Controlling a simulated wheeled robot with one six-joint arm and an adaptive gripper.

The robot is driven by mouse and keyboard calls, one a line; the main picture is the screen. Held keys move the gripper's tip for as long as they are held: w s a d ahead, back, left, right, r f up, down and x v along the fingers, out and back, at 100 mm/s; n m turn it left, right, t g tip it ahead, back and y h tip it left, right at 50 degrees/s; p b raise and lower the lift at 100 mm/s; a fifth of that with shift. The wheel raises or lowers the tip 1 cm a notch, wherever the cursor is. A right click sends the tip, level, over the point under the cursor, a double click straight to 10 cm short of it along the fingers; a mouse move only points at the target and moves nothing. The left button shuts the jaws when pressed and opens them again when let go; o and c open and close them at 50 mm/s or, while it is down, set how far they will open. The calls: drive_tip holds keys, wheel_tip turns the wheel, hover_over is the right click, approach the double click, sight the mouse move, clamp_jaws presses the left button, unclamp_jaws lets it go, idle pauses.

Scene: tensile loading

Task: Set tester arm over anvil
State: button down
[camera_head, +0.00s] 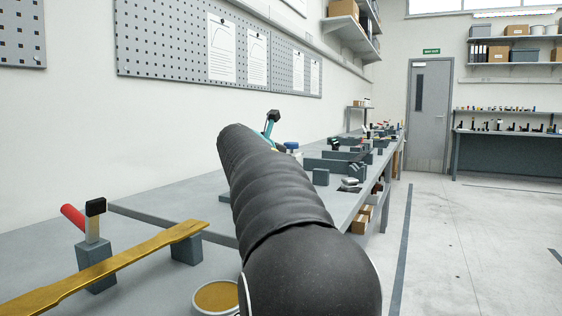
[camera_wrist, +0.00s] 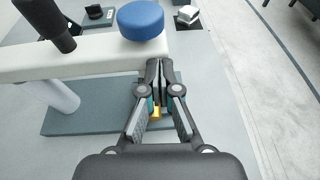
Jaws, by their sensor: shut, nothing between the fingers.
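The tester arm (camera_wrist: 85,56) is a long white bar that crosses the left of the wrist view, with a blue round knob (camera_wrist: 140,20) on top near its right end. A black cylinder (camera_wrist: 46,22) stands on it further left. My gripper (camera_wrist: 160,68) is shut and empty, its fingertips at the near right end of the bar; I cannot tell if they touch it. A white post (camera_wrist: 62,96) stands below the bar by the grey base plate (camera_wrist: 78,118). A small yellow piece (camera_wrist: 156,112) shows between my fingers; I cannot tell whether it is the anvil.
In the head view, my arm hides much of the bench (camera_head: 155,204). A gold dogbone bar (camera_head: 105,265) rests on grey blocks at the front left. A round tub (camera_head: 216,297) stands close by. The floor (camera_head: 465,245) at right is clear.

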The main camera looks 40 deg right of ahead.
drive_tip(key=shift+s+d, duration=0.15)
drive_tip(key=shift+s, duration=0.05)
drive_tip(key=f+v, duration=0.1)
drive_tip(key=v, duration=1.3)
drive_tip(key=shift+s+f, duration=0.2)
drive_tip(key=shift+s, duration=0.05)
